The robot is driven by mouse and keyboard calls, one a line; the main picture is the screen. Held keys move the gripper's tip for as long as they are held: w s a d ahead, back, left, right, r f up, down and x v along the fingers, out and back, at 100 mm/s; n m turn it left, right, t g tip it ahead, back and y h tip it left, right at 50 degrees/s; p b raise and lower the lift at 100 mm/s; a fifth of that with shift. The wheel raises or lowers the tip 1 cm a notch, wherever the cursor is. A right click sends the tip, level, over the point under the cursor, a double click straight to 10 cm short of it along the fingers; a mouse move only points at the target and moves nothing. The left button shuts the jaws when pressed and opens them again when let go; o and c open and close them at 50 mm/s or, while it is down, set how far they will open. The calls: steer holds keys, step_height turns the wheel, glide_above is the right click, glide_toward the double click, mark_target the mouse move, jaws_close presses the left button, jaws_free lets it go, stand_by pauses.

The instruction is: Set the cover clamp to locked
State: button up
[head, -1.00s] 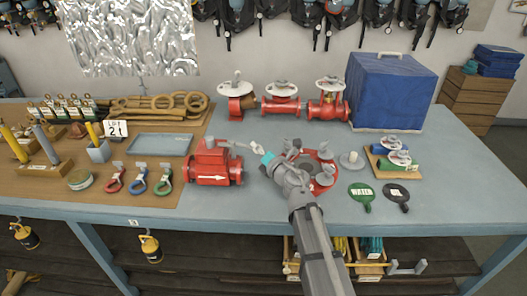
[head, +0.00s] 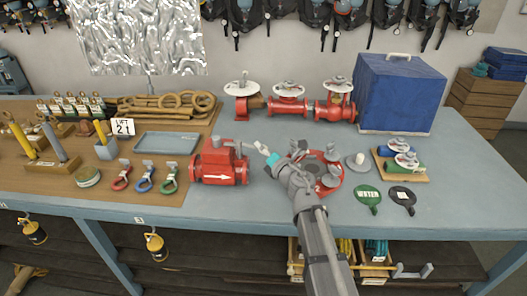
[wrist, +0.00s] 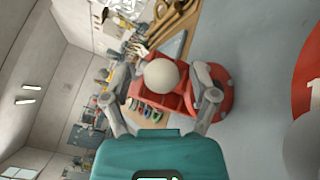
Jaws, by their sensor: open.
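The red valve body (head: 217,166) with a white arrow stands on the bench left of my gripper. A small lever (head: 236,145) sticks out from its top toward my gripper; I take it as the cover clamp, but its setting is too small to read. My gripper (head: 262,149) is open just right of the valve's upper part. In the wrist view, my gripper (wrist: 162,98) has its fingers spread on either side of a pale round knob (wrist: 162,75). The red valve (wrist: 180,100) shows behind it. I cannot tell whether the fingers touch the knob.
A red round flange (head: 328,180) lies partly behind my arm. Red valves with white handwheels (head: 288,104) stand behind. Shackles (head: 145,180) and a grey tray (head: 167,142) lie left. Green and black paddles (head: 368,195) lie right, before a blue covered box (head: 402,95).

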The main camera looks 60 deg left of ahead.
steer(key=w+d, duration=0.1)
steer(key=d, duration=1)
steer(key=shift+d, duration=0.35)
steer(key=shift+w, duration=0.1)
